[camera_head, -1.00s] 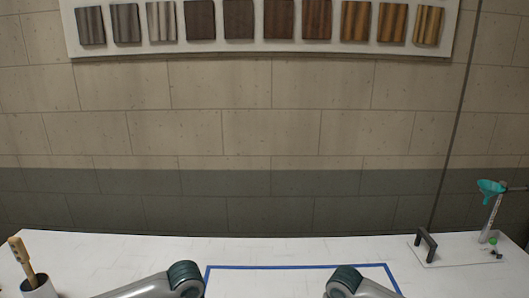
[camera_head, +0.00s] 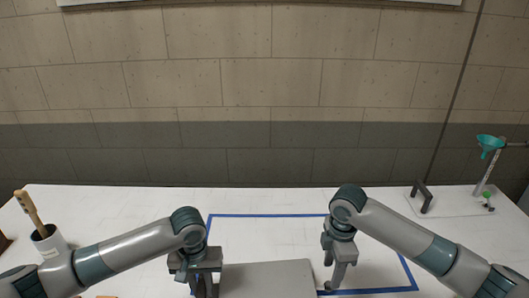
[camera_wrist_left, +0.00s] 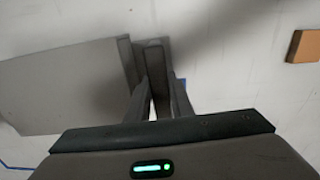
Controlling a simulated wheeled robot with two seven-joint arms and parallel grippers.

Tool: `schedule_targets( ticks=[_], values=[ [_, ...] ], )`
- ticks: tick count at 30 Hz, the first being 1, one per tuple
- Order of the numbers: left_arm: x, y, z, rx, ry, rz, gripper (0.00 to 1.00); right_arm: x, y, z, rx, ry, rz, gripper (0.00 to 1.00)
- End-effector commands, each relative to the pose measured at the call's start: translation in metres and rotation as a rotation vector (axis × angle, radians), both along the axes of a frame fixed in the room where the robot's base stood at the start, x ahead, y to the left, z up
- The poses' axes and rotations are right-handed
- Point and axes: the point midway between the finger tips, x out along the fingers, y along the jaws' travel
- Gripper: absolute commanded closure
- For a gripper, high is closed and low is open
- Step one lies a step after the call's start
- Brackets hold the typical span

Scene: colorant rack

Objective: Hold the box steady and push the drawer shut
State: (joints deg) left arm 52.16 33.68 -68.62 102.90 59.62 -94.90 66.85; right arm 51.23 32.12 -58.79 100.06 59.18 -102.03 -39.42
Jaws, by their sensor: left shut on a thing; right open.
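The grey box (camera_head: 268,279) lies at the bottom middle of the head view, cut off by the frame edge. In the left wrist view the box (camera_wrist_left: 60,85) extends left, with an upright grey end piece (camera_wrist_left: 126,58) and a grey bar-like part (camera_wrist_left: 154,55) at its end. My left gripper (camera_head: 204,288) is at the box's left end; its fingers (camera_wrist_left: 160,90) are shut on that bar-like part. I cannot tell whether it is the drawer's handle, or how far the drawer is open. My right gripper (camera_head: 338,277) is open, fingers down, just right of the box.
Blue tape (camera_head: 270,215) outlines an area of the white table around the box. A cup (camera_head: 50,240) with a wooden-handled tool stands at the left. A plate with a black handle (camera_head: 422,197) and a teal funnel stand (camera_head: 490,145) are at the right. An orange-brown block (camera_wrist_left: 305,46) lies nearby.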

Motion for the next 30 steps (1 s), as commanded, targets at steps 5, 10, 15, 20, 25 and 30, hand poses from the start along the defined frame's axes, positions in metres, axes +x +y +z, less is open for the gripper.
schedule_targets(
  ticks=[5, 10, 15, 20, 25, 30],
  values=[
    [0.000, 0.001, 0.000, 0.001, -0.001, 0.001, 1.00, 0.001, 0.000, 0.025, 0.001, -0.002, 0.001, 0.54],
    [0.000, 0.001, 0.000, 0.001, -0.001, 0.001, 1.00, 0.000, 0.000, 0.035, 0.001, 0.000, 0.001, 0.54],
    [0.000, 0.001, 0.000, 0.001, -0.001, 0.001, 1.00, 0.000, 0.000, 0.036, 0.001, 0.001, 0.001, 0.54],
    [0.000, 0.001, 0.000, 0.001, -0.001, 0.001, 0.73, 0.000, 0.000, 0.036, 0.001, 0.001, 0.001, 0.54],
    [0.000, 0.001, 0.000, 0.001, -0.001, 0.001, 0.58, 0.000, 0.000, 0.036, 0.000, 0.001, 0.001, 0.54],
    [0.000, 0.000, 0.000, 0.001, 0.000, 0.000, 0.58, 0.000, 0.000, 0.036, 0.000, 0.001, 0.001, 0.54]
  ],
)
